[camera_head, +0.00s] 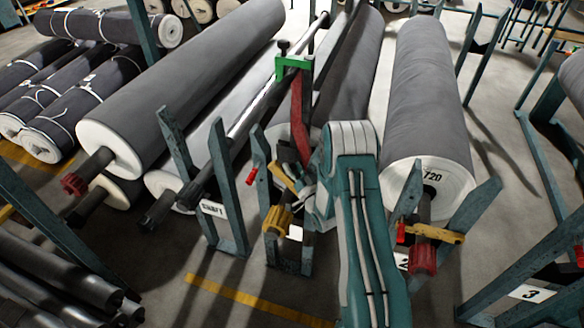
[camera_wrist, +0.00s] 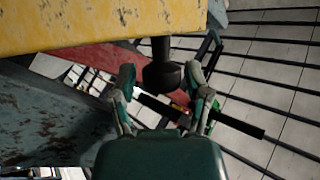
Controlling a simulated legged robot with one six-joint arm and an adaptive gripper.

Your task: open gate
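A yellow bar (camera_head: 283,178), which looks like the gate, sits at the top of the middle stand, partly hidden by my arm. In the wrist view the worn yellow bar (camera_wrist: 100,25) fills the upper left, close to the camera. A black knob (camera_wrist: 162,74) hangs below its edge. My gripper (camera_wrist: 163,88) has one finger on each side of the knob, with visible gaps, so it is open around or just behind it; contact cannot be told. In the head view my gripper (camera_head: 300,188) is small and partly hidden at the stand.
A red lever (camera_head: 300,112) with a green clamp (camera_head: 293,64) rises behind my gripper. Large grey rolls (camera_head: 185,85) lie left, and another roll (camera_head: 428,110) lies right behind a stand with a yellow bar (camera_head: 436,234). Teal posts (camera_head: 228,185) stand close by. Floor in front is clear.

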